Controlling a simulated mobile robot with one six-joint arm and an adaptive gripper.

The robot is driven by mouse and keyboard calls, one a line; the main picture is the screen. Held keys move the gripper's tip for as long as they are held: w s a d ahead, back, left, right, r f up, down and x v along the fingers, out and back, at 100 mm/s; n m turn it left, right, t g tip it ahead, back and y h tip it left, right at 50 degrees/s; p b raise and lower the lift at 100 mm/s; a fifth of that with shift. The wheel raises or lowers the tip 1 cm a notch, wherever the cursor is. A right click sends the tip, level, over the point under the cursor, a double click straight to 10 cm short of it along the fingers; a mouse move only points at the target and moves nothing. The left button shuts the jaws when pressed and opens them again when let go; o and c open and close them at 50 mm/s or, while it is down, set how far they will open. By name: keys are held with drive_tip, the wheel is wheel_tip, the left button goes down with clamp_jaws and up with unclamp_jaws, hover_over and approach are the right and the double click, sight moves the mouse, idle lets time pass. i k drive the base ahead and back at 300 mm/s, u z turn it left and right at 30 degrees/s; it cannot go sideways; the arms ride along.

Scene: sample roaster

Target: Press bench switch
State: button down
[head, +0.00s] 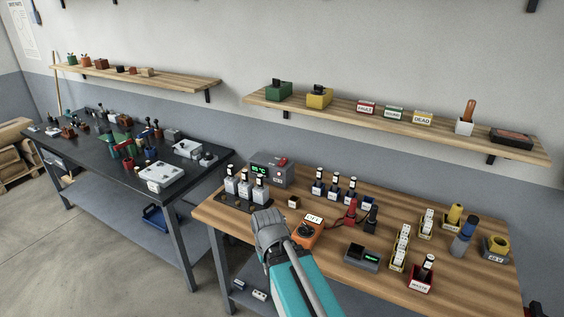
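No part in view is clearly marked as the bench switch. An orange box (307,236) with a round black knob stands on the wooden bench (341,271), with a white card (314,219) reading "OFF" at its back. A grey unit (270,170) with a green lit readout and a red part on top stands at the bench's back left. My teal arm with its grey joint comes up from the bottom, just left of the orange box, and covers part of the bench front. My gripper's fingers do not show.
A black bench (100,165) stands left. Shelves (390,123) hang above.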

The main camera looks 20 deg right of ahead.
sight(284, 160)
drive_tip(key=k, duration=1.3)
drive_tip(key=z, duration=0.35)
drive_tip(key=i, duration=1.25)
drive_tip(key=u, duration=0.35)
drive_tip(key=i, duration=0.65)
drive_tip(key=u, duration=0.65)
